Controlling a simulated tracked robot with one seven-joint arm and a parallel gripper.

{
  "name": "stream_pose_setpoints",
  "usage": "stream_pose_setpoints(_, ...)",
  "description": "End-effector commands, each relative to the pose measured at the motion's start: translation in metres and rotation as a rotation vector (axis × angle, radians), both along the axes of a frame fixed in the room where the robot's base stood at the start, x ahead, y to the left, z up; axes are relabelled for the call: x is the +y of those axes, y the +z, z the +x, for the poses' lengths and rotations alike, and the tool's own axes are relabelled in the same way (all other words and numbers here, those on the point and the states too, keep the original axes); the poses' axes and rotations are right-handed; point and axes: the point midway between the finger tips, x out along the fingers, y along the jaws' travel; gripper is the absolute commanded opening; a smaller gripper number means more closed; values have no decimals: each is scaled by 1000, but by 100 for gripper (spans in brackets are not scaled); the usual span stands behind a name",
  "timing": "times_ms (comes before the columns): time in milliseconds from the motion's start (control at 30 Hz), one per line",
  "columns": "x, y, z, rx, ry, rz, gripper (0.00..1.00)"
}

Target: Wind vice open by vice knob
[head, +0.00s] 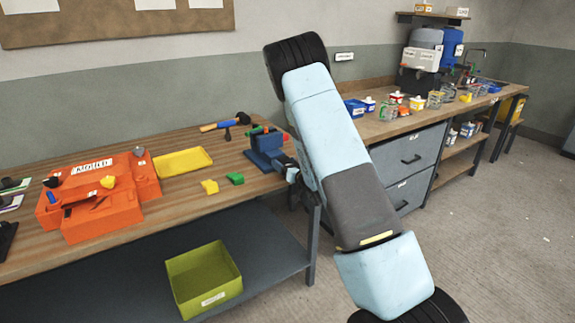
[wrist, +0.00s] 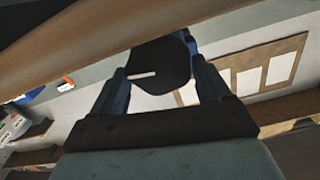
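The blue vice (head: 266,152) stands at the right front edge of the left workbench, with something red and green at its top. My gripper (head: 292,174) is at the vice's right side in the head view, partly hidden by my arm. In the wrist view, the dark round vice knob (wrist: 160,68) with a pale slot lies between the two fingers of my gripper (wrist: 160,78). Both fingers meet the knob's edges, so the gripper looks shut on it. The vice jaws are too small in the head view to judge their gap.
A green bin (head: 203,280) sits on the shelf below. Brown wood crosses the top of the wrist view.

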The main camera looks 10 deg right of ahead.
Motion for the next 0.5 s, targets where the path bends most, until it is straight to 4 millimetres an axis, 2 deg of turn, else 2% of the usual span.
stream_pose_setpoints(33,0,0,0,0,0,0,72)
stream_pose_setpoints(367,-1,0,0,0,-1,0,41)
stream_pose_setpoints(400,-6,0,0,0,-3,-1,41)
stream_pose_setpoints(500,-5,0,0,-2,-5,-6,41)
